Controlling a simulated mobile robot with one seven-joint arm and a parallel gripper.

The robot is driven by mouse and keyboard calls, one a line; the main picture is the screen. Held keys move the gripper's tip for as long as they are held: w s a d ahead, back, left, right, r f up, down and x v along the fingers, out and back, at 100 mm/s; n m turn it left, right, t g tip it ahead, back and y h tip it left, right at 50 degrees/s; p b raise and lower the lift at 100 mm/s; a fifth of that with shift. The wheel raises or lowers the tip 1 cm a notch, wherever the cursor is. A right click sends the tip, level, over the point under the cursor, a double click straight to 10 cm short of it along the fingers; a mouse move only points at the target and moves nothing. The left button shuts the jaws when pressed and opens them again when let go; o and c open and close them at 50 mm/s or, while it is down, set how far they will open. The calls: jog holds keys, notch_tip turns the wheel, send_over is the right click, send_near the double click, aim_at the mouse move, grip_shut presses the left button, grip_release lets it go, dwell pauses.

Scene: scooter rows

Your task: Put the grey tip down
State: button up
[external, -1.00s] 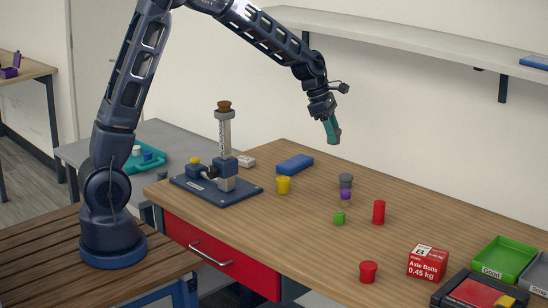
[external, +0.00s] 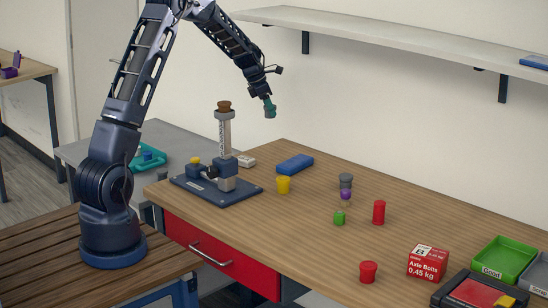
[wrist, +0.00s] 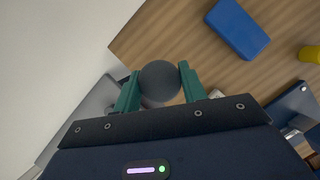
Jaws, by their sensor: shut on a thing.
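My gripper (external: 269,107) has teal fingers and is held high above the back of the wooden table, pointing down. In the wrist view the fingers (wrist: 158,88) are shut on a dark grey round tip (wrist: 160,80), one finger on each side. The tip is clear of the table. In the external view it is too small to tell apart from the fingers.
A blue block (external: 295,164) and a yellow cup (external: 283,185) stand near the blue stand (external: 216,188) with its upright column. A grey-topped purple piece (external: 345,183), a green piece (external: 339,218) and red cylinders (external: 379,212) stand farther right. A red box (external: 428,262) is in front.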

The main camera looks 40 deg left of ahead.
jog(key=s+a+f+n+y, duration=0.1)
jog(key=s+a+f+n, duration=0.15)
jog(key=a, duration=0.95)
jog(key=s+a+f+n, duration=0.1)
jog(key=s+a, duration=0.2)
jog(key=a, duration=0.8)
jog(key=s+a+f+n+y, duration=0.1)
jog(key=s+a+f, duration=0.15)
jog(key=a, duration=0.95)
notch_tip(320, 180, down, 14)
jog(key=shift+a+f, duration=0.1)
jog(key=shift+f, duration=2.35)
jog(key=shift+f, duration=0.15)
jog(key=o, duration=0.9)
jog(key=shift+o, duration=0.2)
jog(key=v, duration=1.2)
jog(key=shift+s, duration=0.3)
